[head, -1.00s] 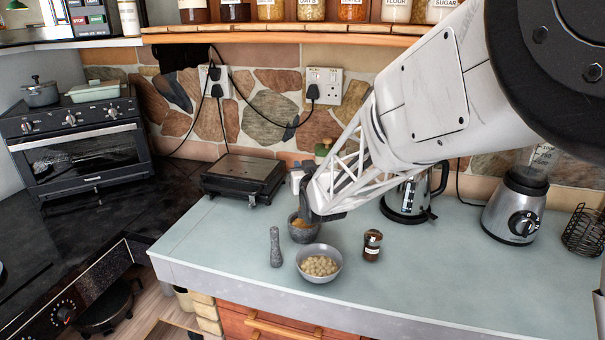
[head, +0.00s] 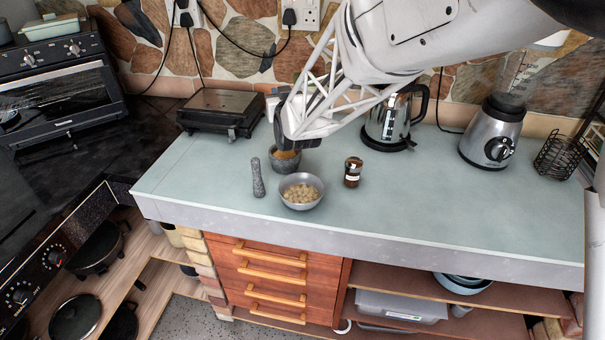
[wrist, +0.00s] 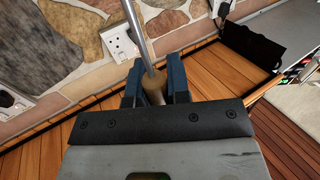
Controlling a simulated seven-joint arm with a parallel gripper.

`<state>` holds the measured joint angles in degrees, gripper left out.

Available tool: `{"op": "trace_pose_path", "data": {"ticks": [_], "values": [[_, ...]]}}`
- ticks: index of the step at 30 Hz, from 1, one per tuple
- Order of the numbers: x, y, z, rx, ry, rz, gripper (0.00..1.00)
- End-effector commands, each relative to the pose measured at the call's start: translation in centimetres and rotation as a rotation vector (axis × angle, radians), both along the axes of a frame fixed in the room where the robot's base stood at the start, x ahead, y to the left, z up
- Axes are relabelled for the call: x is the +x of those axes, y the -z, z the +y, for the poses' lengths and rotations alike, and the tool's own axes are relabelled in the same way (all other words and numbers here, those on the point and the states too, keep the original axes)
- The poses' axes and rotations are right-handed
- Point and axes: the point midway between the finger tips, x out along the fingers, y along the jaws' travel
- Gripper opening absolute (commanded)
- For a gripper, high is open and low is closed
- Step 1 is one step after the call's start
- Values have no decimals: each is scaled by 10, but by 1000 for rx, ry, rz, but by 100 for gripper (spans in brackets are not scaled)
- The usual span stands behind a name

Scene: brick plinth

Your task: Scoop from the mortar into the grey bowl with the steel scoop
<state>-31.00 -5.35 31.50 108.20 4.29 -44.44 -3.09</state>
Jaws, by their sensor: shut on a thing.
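The mortar (head: 285,166) is a dark stone cup on the counter with orange-brown contents at its top. My gripper (head: 291,132) is over the mortar and hides part of its rim. In the wrist view, my gripper's blue fingers (wrist: 155,80) are shut on the steel scoop (wrist: 138,35), whose bright rod and tan grip show between them. The scoop's far end is out of the wrist view, and I cannot make it out in the head view. The grey bowl (head: 300,204) stands just right of and nearer than the mortar, with pale round pieces in it.
A stone pestle (head: 258,178) stands left of the bowl, and a small dark jar (head: 352,172) stands to its right. A black grill (head: 222,110), a kettle (head: 388,120) and a blender (head: 492,132) stand farther back. The counter's right front is clear.

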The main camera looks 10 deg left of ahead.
Motion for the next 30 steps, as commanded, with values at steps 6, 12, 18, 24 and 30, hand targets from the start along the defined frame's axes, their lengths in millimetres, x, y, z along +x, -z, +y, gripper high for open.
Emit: {"op": "trace_pose_path", "data": {"ticks": [6, 12, 18, 24, 30], "values": [[-13, -2, -3, 2, 78, 0, 0], [-26, -2, -9, 2, 166, 1, 0], [-40, 0, -18, 1, 261, 0, 0], [-56, 5, -29, 1, 366, 1, 0], [-76, 13, -42, 1, 485, 1, 0]]}}
